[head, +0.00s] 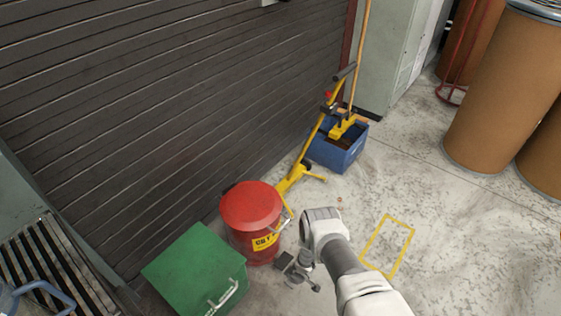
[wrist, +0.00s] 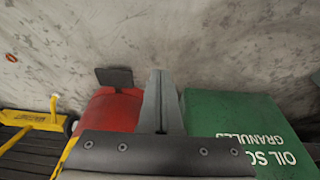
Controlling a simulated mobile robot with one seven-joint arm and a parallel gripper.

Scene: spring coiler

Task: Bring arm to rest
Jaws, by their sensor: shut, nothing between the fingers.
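My arm reaches in from the bottom of the head view, bent down at the wrist. My gripper (head: 304,268) hangs over the floor just right of the red can. In the wrist view the fingers of my gripper (wrist: 160,78) are together, with nothing between them. They overlap the gap between the red can (wrist: 108,112) and the green box (wrist: 235,115) in that picture. I cannot tell the exact height of the fingertips or whether they touch anything.
The red can (head: 251,208) and green box (head: 195,270) stand by the dark shutter (head: 150,110). A dark pedal (wrist: 114,77) juts from the can. A yellow tool (head: 298,175) and blue bin (head: 338,150) stand behind. Floor around the yellow outline (head: 405,248) is clear.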

